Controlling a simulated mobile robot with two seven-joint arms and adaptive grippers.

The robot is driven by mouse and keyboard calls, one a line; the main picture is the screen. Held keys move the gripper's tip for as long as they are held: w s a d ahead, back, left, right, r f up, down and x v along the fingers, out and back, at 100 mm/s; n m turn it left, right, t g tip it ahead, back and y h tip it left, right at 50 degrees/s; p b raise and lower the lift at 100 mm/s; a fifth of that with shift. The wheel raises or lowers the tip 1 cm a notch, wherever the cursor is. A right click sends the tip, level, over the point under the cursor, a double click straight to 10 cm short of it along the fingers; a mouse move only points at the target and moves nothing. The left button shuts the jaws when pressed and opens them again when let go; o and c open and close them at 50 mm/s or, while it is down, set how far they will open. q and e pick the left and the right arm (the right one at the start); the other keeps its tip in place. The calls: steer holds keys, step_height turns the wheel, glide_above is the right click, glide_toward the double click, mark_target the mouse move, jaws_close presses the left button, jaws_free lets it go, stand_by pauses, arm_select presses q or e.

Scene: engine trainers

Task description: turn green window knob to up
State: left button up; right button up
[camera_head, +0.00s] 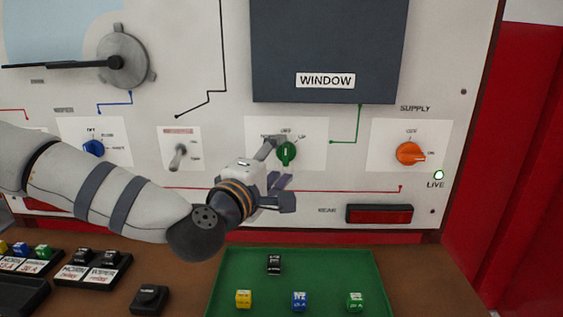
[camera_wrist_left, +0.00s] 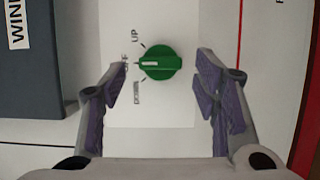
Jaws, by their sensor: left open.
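The green window knob (camera_head: 286,153) is on a white plate on the panel, below the dark WINDOW box (camera_head: 327,45). In the left wrist view the knob (camera_wrist_left: 160,62) has a white mark pointing at OFF, with UP and DOWN on either side of that label. My left gripper (camera_head: 280,167) is open in front of the knob. In the left wrist view its two fingers stand on either side of the knob, with clear space between each finger and it. The head view shows no contact clearly. My right gripper is not in view.
An orange supply knob (camera_head: 410,153) is to the right, with a lit LIVE lamp (camera_head: 439,175) below it. A toggle switch (camera_head: 178,157) and a blue knob (camera_head: 93,148) are to the left. A green tray (camera_head: 232,262) with small blocks lies on the bench below.

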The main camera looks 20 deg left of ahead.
arm_select(q)
steer(key=shift+w+d, duration=0.15)
steer(key=shift+w, duration=0.6)
steer(key=shift+c, duration=0.6)
steer(key=c, duration=1)
steer(key=shift+r, duration=0.1)
